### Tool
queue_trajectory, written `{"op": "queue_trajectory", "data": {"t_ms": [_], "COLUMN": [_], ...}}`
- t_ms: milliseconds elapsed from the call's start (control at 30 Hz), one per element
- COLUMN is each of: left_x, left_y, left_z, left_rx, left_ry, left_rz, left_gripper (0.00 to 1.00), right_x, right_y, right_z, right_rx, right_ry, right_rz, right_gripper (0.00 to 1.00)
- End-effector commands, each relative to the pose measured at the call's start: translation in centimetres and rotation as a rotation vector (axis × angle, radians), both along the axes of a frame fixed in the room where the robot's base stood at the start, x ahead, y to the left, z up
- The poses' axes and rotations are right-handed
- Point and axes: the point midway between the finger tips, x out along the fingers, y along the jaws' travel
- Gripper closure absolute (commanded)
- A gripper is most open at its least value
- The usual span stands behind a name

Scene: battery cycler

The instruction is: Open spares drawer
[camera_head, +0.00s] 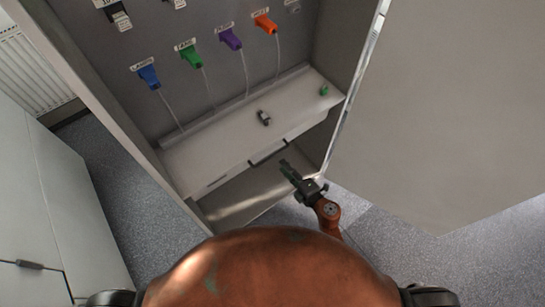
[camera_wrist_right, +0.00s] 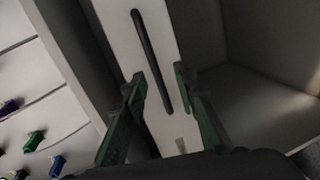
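A pale drawer front with a dark, bar-like handle (camera_head: 268,152) sits under the white shelf of the cabinet in the head view; no drawer label can be read. My right gripper (camera_head: 285,166) is just in front of and below this handle. In the right wrist view, the pale front (camera_wrist_right: 117,25) carries a long dark handle (camera_wrist_right: 150,60). The two dark green fingers of my right gripper (camera_wrist_right: 160,95) are apart, one on each side of the handle's near end. Nothing is seen gripped, and contact cannot be told. My left gripper is out of view.
The white shelf (camera_head: 225,132) holds a small dark-grey part (camera_head: 264,118) and a green piece (camera_head: 324,90). Blue (camera_head: 149,77), green, purple and orange plugs hang above with cables. An open cabinet door (camera_head: 440,110) stands on the right. Lower compartment (camera_head: 250,190) looks empty.

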Motion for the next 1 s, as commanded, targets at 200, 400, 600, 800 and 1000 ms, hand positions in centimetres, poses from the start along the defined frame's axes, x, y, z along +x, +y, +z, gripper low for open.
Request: {"op": "queue_trajectory", "data": {"t_ms": [200,400,600,800,1000], "left_x": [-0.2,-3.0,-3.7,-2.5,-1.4], "left_y": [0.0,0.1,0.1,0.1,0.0], "left_z": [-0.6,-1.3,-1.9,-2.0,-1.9], "left_rx": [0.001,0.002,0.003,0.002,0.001], "left_ry": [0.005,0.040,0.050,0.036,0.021], "left_rz": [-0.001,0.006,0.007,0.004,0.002], "left_gripper": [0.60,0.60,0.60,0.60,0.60], "right_x": [1.3,3.9,5.7,6.2,6.2], "right_y": [1.8,3.6,4.9,5.3,5.3], "right_z": [0.6,-0.1,-0.7,-0.7,-0.7], "right_rx": [-0.031,-0.030,-0.031,-0.031,-0.031], "right_ry": [-0.035,-0.033,-0.031,-0.032,-0.032], "right_rz": [0.029,0.027,0.026,0.026,0.026], "right_gripper": [0.73,0.73,0.73,0.73,0.75]}}
